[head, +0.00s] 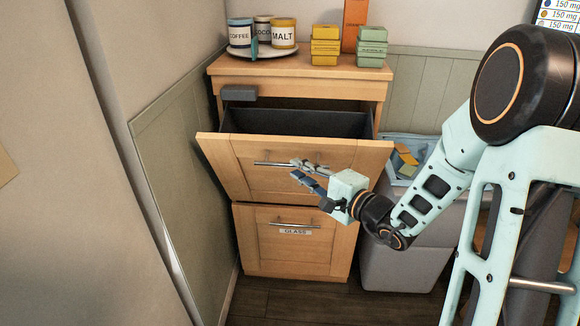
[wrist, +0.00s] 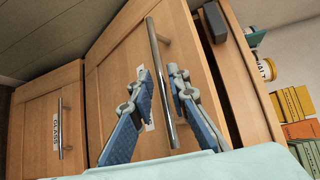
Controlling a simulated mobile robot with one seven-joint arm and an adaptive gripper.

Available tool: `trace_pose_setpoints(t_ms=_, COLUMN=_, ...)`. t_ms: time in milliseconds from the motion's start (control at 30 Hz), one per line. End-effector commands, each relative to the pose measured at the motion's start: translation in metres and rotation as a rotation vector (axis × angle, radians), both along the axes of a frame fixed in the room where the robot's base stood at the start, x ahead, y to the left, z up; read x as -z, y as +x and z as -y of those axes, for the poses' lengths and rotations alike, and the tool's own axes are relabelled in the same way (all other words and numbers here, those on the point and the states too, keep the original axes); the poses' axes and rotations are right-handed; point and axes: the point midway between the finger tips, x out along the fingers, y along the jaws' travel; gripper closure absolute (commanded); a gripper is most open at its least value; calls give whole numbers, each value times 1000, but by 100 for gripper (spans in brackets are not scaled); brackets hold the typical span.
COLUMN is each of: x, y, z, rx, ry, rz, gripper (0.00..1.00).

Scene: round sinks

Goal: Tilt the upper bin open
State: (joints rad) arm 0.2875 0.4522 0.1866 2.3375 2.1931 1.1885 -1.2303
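The upper bin (head: 240,158) is a wooden front tilted outward at the top, with a dark liner (head: 300,122) showing in the gap behind it. Its metal bar handle (head: 265,164) runs across the front, partly hidden by my gripper (head: 306,172). In the wrist view, the handle (wrist: 152,40) passes between the two blue-padded fingers of my gripper (wrist: 160,78). The fingers are apart, one on each side of the bar, with a gap showing. I cannot tell whether either finger touches it.
The lower bin front (head: 262,258), labelled GLASS, is shut. Canisters on a plate (head: 262,53) and stacked boxes (head: 325,45) stand on the cabinet top. A grey bin (head: 400,262) stands to the right, and a panelled wall (head: 190,170) to the left.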

Motion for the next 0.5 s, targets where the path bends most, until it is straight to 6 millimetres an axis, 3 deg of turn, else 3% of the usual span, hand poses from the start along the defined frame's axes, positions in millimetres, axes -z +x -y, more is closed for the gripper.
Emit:
trace_pose_setpoints(t_ms=200, x=4, y=23, z=-22, rx=-1, ry=-1, rz=1, gripper=84)
trace_pose_setpoints(t_ms=500, x=4, y=31, z=-29, rx=0, ry=-1, rz=-1, gripper=84)
